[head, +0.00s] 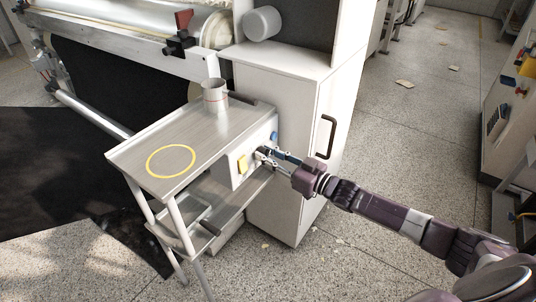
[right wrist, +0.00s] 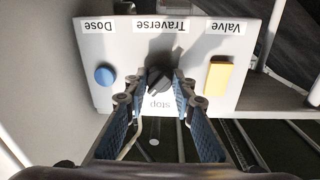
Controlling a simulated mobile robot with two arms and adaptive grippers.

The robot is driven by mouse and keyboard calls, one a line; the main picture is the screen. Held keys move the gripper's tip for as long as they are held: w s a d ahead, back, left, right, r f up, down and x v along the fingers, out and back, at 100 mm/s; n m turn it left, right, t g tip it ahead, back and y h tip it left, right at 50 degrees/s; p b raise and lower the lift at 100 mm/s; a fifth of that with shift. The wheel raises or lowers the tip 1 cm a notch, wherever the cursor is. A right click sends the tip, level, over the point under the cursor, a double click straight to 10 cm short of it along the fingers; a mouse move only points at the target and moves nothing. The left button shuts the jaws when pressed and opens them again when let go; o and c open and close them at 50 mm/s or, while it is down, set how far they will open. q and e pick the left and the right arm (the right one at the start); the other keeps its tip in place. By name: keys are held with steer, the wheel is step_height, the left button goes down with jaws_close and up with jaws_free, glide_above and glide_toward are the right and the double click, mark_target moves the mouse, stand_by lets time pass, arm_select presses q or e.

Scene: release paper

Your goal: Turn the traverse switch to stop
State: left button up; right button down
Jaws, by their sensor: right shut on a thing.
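The traverse switch is a black knob (right wrist: 159,79) in the middle of a white control panel (right wrist: 135,48), under the upside-down label "Traverse" in the right wrist view. The word "stop" shows just below the knob there. My right gripper (right wrist: 156,88) has its blue-padded fingers on either side of the knob and is shut on it. In the head view the right gripper (head: 264,154) reaches the panel from the right, and its fingertips hide most of the knob. The knob's exact pointing direction is hard to tell. My left gripper is not in view.
A blue round button (right wrist: 105,76) and a yellow switch (right wrist: 218,77) flank the knob. The metal table (head: 135,155) bears a metal cup (head: 215,98) and a yellow ring marking (head: 171,162). A white cabinet (head: 285,110) stands behind. The floor at right is mostly open.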

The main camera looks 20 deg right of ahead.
steer(key=shift+n, duration=1.8)
steer(key=shift+f+n, duration=0.1)
steer(key=shift+n, duration=2.2)
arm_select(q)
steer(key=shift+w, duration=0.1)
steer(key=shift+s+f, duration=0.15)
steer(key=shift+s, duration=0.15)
